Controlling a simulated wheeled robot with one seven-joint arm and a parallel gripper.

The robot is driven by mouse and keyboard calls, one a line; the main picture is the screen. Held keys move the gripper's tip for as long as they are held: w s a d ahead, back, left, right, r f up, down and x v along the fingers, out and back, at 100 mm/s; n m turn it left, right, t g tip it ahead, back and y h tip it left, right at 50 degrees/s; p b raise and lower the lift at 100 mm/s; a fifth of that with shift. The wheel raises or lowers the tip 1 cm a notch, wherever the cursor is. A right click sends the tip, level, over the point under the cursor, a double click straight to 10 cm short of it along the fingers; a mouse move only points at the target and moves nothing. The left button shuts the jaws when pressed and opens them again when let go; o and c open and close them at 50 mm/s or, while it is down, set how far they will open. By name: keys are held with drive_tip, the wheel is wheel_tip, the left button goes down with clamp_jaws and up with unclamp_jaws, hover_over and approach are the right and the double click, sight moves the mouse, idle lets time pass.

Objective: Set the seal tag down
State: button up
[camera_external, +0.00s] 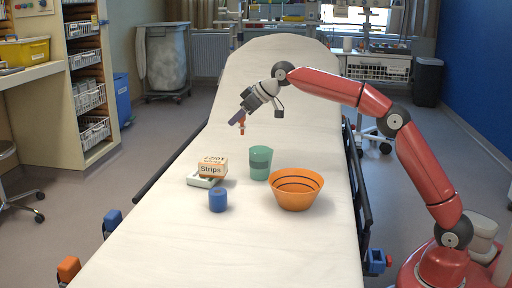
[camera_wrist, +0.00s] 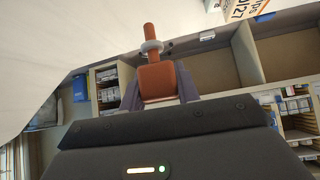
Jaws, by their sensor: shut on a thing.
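The seal tag is a small orange-red piece with a block end and a thin stem with a pale ring. In the wrist view the seal tag (camera_wrist: 157,77) sits between the two grey-purple fingers of my gripper (camera_wrist: 158,92), which is shut on its block end. In the external view my gripper (camera_external: 239,118) is above the white stretcher (camera_external: 285,75), beyond the group of objects. The seal tag (camera_external: 242,126) hangs below the fingers there, clear of the sheet.
The sheet's far half and near end are clear. A dark rail (camera_external: 360,190) runs along the right side.

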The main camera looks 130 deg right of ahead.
drive_tip(key=s+a+r+m+g+h+b, duration=0.1)
drive_tip(key=s+a+r+m+b, duration=0.1)
drive_tip(key=s+a+r, duration=0.4)
drive_tip(key=s+a+r+m+g+b, duration=0.1)
drive_tip(key=s+a+r+b, duration=0.15)
drive_tip(key=s+a, duration=0.45)
drive_tip(key=shift+w+a+f+b, duration=0.2)
drive_tip(key=shift+f+b, duration=0.8)
drive_tip(key=shift+f, duration=2.15)
drive_tip(key=shift+s+a+f+b, duration=0.2)
drive_tip(key=shift+f+b, duration=0.8)
drive_tip(key=shift+f, duration=2.1)
drive_tip(key=shift+w+a+f+b, duration=0.3)
drive_tip(key=shift+f+b, duration=0.7)
drive_tip(key=shift+f, duration=2.15)
drive_tip(key=shift+f, duration=0.2)
drive_tip(key=o, duration=0.9)
drive_tip(key=shift+o, duration=0.2)
drive_tip(key=shift+r, duration=0.15)
